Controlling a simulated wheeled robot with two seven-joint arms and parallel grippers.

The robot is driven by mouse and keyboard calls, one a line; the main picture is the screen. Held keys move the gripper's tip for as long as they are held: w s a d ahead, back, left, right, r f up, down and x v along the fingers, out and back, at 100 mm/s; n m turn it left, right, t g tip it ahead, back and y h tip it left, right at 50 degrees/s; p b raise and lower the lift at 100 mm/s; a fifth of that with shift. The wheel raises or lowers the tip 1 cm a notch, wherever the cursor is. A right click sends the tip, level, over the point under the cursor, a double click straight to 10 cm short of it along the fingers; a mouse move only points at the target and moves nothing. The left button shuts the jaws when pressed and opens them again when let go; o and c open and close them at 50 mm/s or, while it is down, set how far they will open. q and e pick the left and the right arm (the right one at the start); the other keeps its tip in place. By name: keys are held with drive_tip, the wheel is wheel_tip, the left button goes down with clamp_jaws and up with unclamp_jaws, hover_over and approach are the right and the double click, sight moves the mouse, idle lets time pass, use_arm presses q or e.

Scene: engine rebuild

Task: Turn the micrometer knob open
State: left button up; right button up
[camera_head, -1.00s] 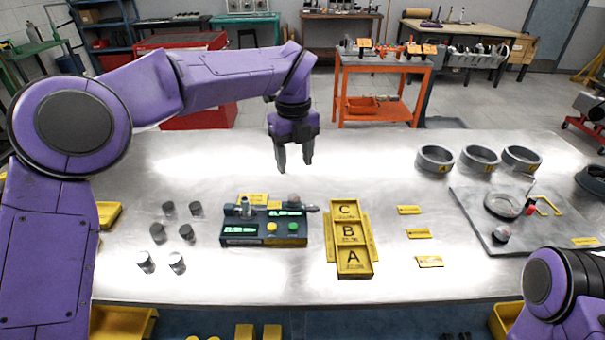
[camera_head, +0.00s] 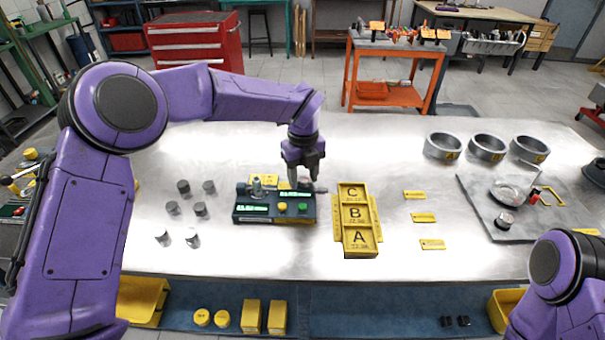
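The micrometer device (camera_head: 262,216) is a dark block with green displays and a yellow and a green button, in the middle left of the metal table. A metal spindle and knob (camera_head: 319,189) run along its back edge, with the knob end at the right. My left gripper (camera_head: 304,182) points down over the right end of the device. Its two fingers look apart and straddle the knob area, partly hiding it. I cannot tell whether they touch it. My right gripper is out of view; only part of my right arm shows at the lower right.
A yellow A-B-C tray (camera_head: 375,236) stands just right of the device. Several dark cylinders (camera_head: 184,187) stand to its left. Yellow tags (camera_head: 423,217), grey rings (camera_head: 487,147) and a grey plate (camera_head: 478,205) with parts lie to the right.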

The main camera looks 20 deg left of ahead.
use_arm(q)
drive_tip(key=shift+w+f, duration=0.1)
drive_tip(key=shift+w, duration=0.05)
clamp_jaws()
